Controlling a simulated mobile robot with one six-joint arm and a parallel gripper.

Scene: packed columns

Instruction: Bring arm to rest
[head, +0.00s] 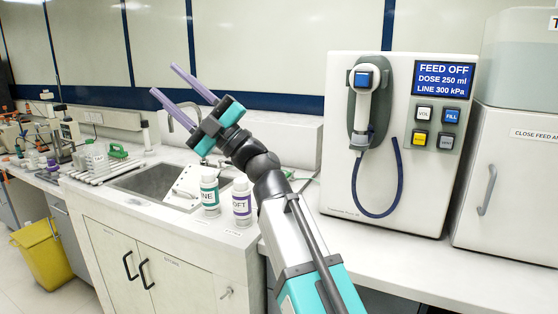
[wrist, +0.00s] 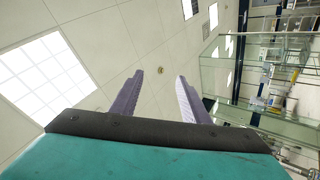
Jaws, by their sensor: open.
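My gripper (head: 177,86) is raised in front of the sink counter, its two purple fingers pointing up and to the left. The fingers are apart with nothing between them. In the wrist view my gripper (wrist: 157,85) shows both fingers against the ceiling, with a clear gap. My arm reaches up from the bottom of the head view, bent at the wrist, and hides part of the counter edge.
Two white bottles, one with a green label (head: 209,192) and one with a purple label (head: 242,203), stand on the counter close beside my arm. A sink (head: 150,181) lies behind. A dispenser (head: 340,190) with a hose stands right; a yellow bin (head: 42,259) is at left.

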